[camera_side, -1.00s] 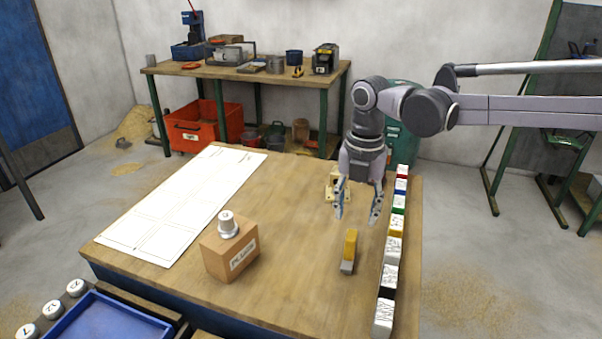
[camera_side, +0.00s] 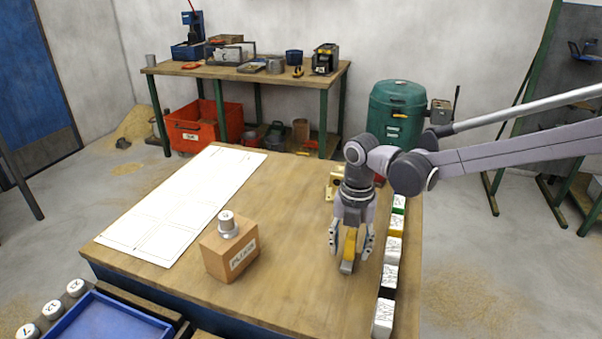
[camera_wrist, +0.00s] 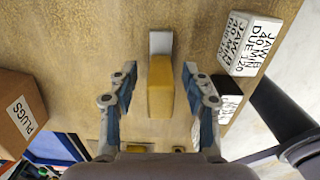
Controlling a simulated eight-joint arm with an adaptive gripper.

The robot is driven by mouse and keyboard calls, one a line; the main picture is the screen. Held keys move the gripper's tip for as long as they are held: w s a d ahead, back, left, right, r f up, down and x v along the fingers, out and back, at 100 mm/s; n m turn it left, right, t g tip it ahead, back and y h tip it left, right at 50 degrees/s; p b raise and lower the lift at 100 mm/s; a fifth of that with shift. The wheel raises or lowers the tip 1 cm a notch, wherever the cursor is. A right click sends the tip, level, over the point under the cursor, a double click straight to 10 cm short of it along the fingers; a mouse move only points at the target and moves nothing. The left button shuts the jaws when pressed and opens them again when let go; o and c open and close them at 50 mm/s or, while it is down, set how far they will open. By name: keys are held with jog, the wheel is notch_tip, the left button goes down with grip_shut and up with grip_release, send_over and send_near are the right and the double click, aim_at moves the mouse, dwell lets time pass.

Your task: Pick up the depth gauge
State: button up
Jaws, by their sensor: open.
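The likely depth gauge is a small yellow block with a grey end (camera_side: 348,262), standing on the wooden table right of centre. In the wrist view the yellow and grey piece (camera_wrist: 160,85) lies midway between my two fingers. My gripper (camera_side: 350,248) is open and lowered around it, one finger on each side. In the wrist view a gap shows between each fingertip and the piece, so the gripper (camera_wrist: 160,82) is not touching it there. Part of the yellow body is hidden behind the fingers in the side view.
A row of labelled blocks (camera_side: 389,278) runs along the table's right edge, close to my gripper. A wooden PLUGS block (camera_side: 228,256) with a metal plug on top stands to the left. A brass piece (camera_side: 334,183) stands behind. A white sheet (camera_side: 185,205) lies at the left.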

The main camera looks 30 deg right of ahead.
jog(key=shift+f, duration=0.5)
grip_shut()
jog(key=shift+r, duration=0.1)
